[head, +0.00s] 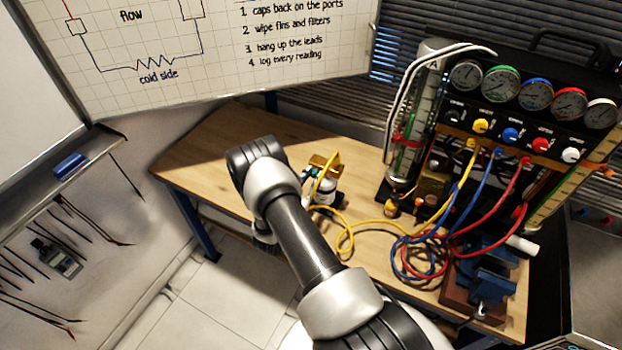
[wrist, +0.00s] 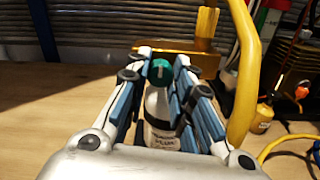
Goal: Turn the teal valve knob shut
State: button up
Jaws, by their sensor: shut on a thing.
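The fingers hide the sides of the knob and part of the cylinder. In the head view the cylinder (head: 326,192) stands just right of my wrist, and the fingers and knob are mostly hidden or too small to make out.
A brass-coloured block (head: 325,161) stands behind the cylinder, with a yellow hose (head: 347,222) beside it. The hose runs right to a manifold with several gauges (head: 533,95). Blue and red hoses coil near a blue vise (head: 492,277). The bench's left part (head: 205,165) is clear.

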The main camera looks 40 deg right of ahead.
grip_shut()
jog(key=m+b, duration=0.3)
jog(key=shift+f+m, duration=0.1)
jog(key=shift+m, duration=0.3)
jog(key=m+b, duration=0.4)
jog(key=m, duration=0.1)
jog(key=m+b, duration=0.5)
jog(key=shift+f+m, duration=0.1)
jog(key=shift+m, duration=0.3)
jog(key=m+b, duration=0.3)
jog(key=shift+r+m+b, duration=0.2)
jog(key=shift+m+b, duration=0.1)
